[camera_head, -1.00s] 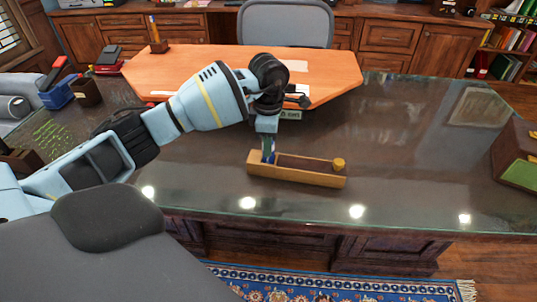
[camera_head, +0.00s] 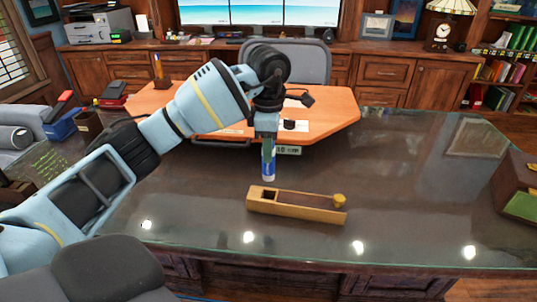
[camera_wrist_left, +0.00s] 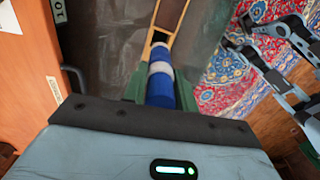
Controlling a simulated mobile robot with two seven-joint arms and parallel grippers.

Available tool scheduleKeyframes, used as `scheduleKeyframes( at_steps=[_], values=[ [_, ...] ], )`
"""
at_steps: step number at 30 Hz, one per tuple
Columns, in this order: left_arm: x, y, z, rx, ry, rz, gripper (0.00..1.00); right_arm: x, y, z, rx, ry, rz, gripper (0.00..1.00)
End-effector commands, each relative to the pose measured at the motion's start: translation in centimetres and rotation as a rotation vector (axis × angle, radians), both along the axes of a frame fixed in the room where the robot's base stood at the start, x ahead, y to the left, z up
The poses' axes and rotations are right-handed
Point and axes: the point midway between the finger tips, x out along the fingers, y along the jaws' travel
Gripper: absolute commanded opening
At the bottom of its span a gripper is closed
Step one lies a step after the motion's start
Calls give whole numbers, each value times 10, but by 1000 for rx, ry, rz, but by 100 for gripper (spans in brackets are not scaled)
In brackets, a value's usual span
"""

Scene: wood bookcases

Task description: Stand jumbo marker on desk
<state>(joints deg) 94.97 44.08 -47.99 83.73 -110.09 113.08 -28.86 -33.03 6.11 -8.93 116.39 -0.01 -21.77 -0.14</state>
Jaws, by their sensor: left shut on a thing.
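The jumbo marker (camera_head: 268,165) is blue with a white band and hangs upright from my left gripper (camera_head: 268,142), just above and behind the wooden box. In the left wrist view the marker (camera_wrist_left: 160,78) sits between the green fingers of my left gripper, which is shut on it. The wooden box (camera_head: 305,209) is long and narrow with a yellow knob at its right end, and stands on the dark glossy desk (camera_head: 400,180). The box also shows in the left wrist view (camera_wrist_left: 168,18). My right gripper is not in the head view; whether the arm parts at the wrist view's right include it is unclear.
An orange wood desktop (camera_head: 325,115) with a chair (camera_head: 300,62) lies behind. A blue bin (camera_head: 62,128) is at the left and a brown box with a green side (camera_head: 520,185) at the right. The dark desk is clear right of the wooden box.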

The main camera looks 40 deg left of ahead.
Motion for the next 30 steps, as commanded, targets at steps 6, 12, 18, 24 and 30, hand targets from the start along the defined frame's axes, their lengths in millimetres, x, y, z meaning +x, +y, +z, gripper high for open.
scheduleKeyframes(
  at_steps=[6,12,18,24,30],
  values=[
    [-3,-8,-2,4,-3,-98,6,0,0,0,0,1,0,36],
    [-17,-38,-10,18,-14,-516,6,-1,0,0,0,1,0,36],
    [-43,-75,-24,28,-12,-1058,6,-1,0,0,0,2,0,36],
    [-74,-107,-37,24,-6,-1582,6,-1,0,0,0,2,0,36],
    [-100,-128,-47,9,-1,-1959,6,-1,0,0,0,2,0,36]
  ],
)
